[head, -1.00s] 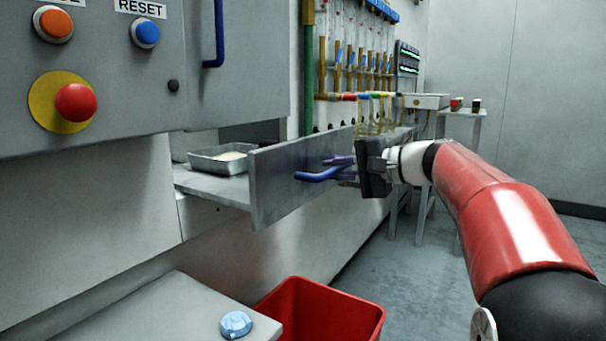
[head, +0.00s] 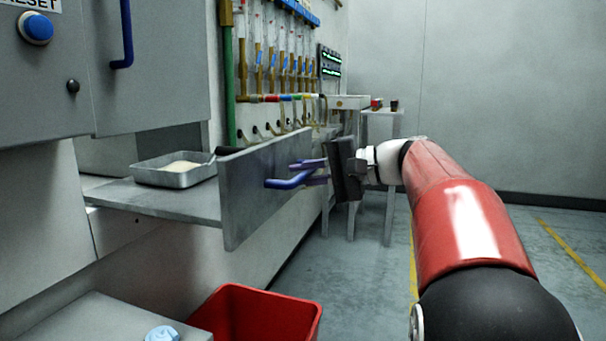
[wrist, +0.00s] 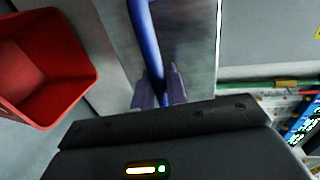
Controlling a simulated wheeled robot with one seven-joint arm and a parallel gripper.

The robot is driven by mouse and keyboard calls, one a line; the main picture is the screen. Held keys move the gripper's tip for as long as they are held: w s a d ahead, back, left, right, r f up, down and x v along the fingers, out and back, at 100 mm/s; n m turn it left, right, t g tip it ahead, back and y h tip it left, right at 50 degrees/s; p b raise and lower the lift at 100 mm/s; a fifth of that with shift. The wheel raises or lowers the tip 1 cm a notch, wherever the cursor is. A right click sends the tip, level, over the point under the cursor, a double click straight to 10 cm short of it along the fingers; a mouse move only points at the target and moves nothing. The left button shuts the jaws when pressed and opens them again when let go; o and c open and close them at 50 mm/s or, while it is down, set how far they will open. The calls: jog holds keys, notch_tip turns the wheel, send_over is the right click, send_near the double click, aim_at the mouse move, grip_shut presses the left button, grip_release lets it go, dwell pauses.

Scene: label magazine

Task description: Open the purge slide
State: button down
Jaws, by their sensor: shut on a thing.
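The purge slide (head: 160,198) is a grey metal drawer-like shelf pulled out from the machine's wall, with an upright front plate (head: 245,205). A blue bar handle (head: 287,183) is fixed to that plate. My gripper (head: 310,172) is shut on the blue handle, its purple fingers on either side of the bar. In the wrist view the handle (wrist: 143,40) runs down between the fingertips (wrist: 159,88). A metal tray (head: 175,177) with pale material in it sits on the slide behind the front plate.
A red bin (head: 258,312) stands on the floor below the slide, beside a grey ledge (head: 110,325) with a crumpled blue item (head: 162,333). Glass tubes and coloured valves line the wall behind. Open floor lies to the right.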

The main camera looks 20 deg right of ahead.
jog(key=c, duration=1.5)
grip_release()
jog(key=shift+d, duration=0.1)
jog(key=p+v, duration=0.1)
jog(key=v, duration=0.6)
jog(key=shift+s+d, duration=0.25)
